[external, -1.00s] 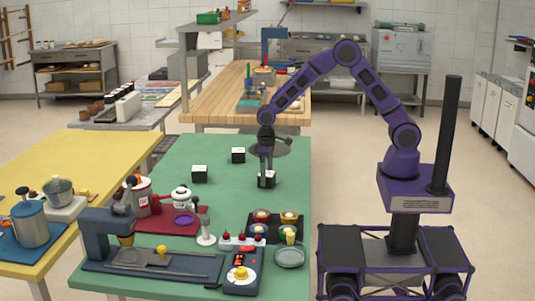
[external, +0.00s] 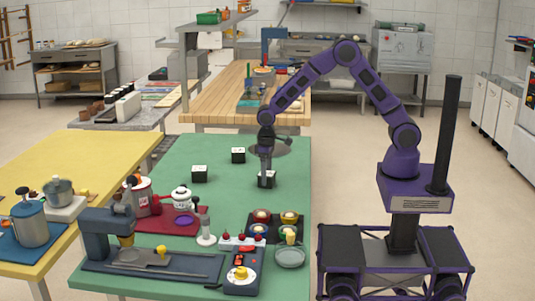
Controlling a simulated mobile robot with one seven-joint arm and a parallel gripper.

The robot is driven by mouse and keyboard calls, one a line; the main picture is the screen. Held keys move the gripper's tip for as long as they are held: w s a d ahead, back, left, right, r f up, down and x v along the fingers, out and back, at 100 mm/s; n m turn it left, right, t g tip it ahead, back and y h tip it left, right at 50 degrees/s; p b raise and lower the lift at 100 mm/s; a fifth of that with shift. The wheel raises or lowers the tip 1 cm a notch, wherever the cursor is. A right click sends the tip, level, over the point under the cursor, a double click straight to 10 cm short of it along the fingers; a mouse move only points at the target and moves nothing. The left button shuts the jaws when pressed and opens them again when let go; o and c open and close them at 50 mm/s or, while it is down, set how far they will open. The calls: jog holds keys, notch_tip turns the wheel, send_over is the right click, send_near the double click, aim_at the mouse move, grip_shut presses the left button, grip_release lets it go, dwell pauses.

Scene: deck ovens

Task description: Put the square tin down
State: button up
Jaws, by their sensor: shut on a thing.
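My gripper (external: 266,170) points straight down over the right part of the green table (external: 222,196). It is shut on a small dark square tin (external: 267,181) with a pale top. The tin is upright and at or very close to the tabletop; I cannot tell whether it touches. The fingers hide part of the tin. Two similar dark square tins stand apart from it, one to the left (external: 199,174) and one further back (external: 238,155).
A dark tray with several colourful items (external: 262,232), a round glass dish (external: 290,256) and a red mat with a white pot (external: 181,198) lie nearer the front. The table around the held tin is clear.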

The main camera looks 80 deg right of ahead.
notch_tip(320, 180, up, 10)
jog(key=shift+f+p, duration=0.1)
jog(key=shift+p, duration=0.45)
jog(key=shift+w+d, duration=0.1)
jog(key=shift+d, duration=0.1)
jog(key=w+d+b, duration=0.1)
jog(key=w+d, duration=0.1)
jog(key=d, duration=1.4)
jog(key=n+b, duration=0.1)
jog(key=n, duration=0.1)
send_over(276, 151)
notch_tip(276, 151, down, 4)
jog(key=shift+f+b, duration=0.5)
jog(key=shift+f, duration=1.95)
